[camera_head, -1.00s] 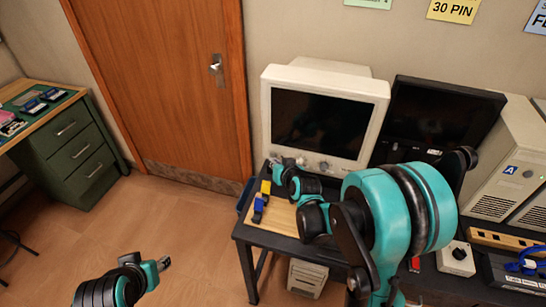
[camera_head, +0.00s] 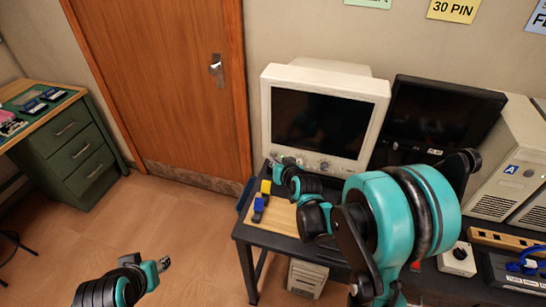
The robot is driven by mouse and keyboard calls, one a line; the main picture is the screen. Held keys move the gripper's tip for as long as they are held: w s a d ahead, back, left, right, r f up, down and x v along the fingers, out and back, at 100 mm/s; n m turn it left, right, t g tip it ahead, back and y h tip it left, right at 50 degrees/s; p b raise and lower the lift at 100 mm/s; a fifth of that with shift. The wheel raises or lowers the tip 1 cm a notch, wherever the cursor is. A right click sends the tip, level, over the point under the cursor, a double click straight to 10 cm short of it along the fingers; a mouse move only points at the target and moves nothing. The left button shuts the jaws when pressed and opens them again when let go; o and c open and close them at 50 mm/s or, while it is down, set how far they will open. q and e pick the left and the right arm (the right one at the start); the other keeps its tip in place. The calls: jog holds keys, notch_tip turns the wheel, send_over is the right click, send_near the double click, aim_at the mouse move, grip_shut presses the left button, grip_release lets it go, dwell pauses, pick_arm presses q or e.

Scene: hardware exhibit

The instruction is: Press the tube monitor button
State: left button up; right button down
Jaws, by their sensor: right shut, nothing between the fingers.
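The tube monitor (camera_head: 376,100) is a bulky cream CRT with a dark screen, standing at the back left of the black table. A row of small controls, with a round knob (camera_head: 325,165), runs along its lower bezel. My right gripper (camera_head: 273,161) is shut and empty at the lower left of the monitor's front. I cannot tell whether its tips touch the bezel. Its arm hides part of the table in front of the monitor. My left gripper (camera_head: 164,264) is low over the floor, far from the monitor; its fingers are too small to read.
A black flat monitor (camera_head: 440,115) stands right of the tube monitor, beside a beige computer case (camera_head: 510,150). Blue and yellow small parts (camera_head: 259,205) lie on a wooden board at the table's left. A white box with a black knob (camera_head: 457,258) sits at right.

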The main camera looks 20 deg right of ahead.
jog(key=s+a, duration=0.3)
jog(key=s, duration=0.2)
jog(key=shift+a, duration=0.2)
dwell(0.3)
dwell(0.3)
jog(key=s+r+n+g, duration=0.1)
jog(key=s+r+g, duration=0.1)
jog(key=s, duration=0.9)
jog(key=s+r+n+g, duration=0.1)
jog(key=s+r+g, duration=0.1)
jog(key=s, duration=0.9)
jog(key=shift+s+d+g+h, duration=0.25)
jog(key=shift+g+h, duration=0.15)
jog(key=shift+g, duration=0.3)
